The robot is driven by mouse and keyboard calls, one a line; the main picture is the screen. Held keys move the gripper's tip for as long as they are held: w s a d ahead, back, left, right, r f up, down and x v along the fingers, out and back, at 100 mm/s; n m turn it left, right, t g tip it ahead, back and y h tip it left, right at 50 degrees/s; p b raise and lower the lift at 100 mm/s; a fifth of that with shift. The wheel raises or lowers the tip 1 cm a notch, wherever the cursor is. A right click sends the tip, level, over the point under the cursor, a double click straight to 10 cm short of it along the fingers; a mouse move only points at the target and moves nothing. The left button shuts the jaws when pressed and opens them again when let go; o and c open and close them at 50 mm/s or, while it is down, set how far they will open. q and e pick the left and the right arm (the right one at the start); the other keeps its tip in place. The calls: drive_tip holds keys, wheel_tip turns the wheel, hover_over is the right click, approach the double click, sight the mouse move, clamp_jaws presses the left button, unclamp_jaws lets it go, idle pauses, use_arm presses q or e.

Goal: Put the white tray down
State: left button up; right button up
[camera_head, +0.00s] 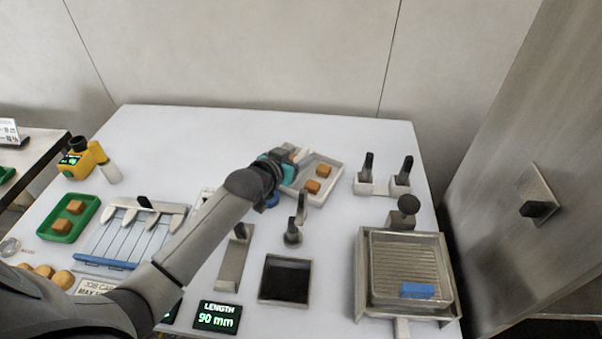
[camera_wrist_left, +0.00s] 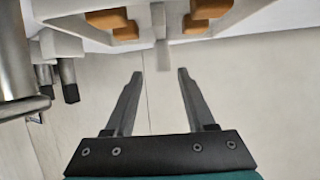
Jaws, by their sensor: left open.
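The white tray (camera_head: 335,184) is at the back middle of the table in the head view, with orange-brown cubes (camera_head: 312,186) in it. It looks level and resting on the table top. My left gripper (camera_head: 297,156) is at the tray's left back side, partly covering that edge. In the left wrist view, the two fingers (camera_wrist_left: 160,73) are apart with nothing clamped between them. The tray's pale edge (camera_wrist_left: 75,13) and cubes (camera_wrist_left: 117,22) lie just beyond the fingertips, and a grey tab (camera_wrist_left: 162,54) points toward the gap. My right gripper is not in view.
Two black-handled tools (camera_head: 367,168) stand right of the tray. A metal box with a grid (camera_head: 358,275) is at front right. A green tray (camera_head: 48,230) and a slatted rack (camera_head: 95,250) stand at left. Some table behind the tray is clear.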

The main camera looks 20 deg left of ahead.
sight(306, 150)
use_arm(q)
drive_tip(key=shift+f+b+x, duration=0.25)
drive_tip(key=shift+b+x, duration=0.5)
drive_tip(key=shift+x, duration=1.45)
drive_tip(key=shift+w+a+f, duration=0.2)
drive_tip(key=shift+w, duration=0.35)
drive_tip(key=shift+c, duration=0.3)
clamp_jaws()
drive_tip(key=shift+r, duration=0.1)
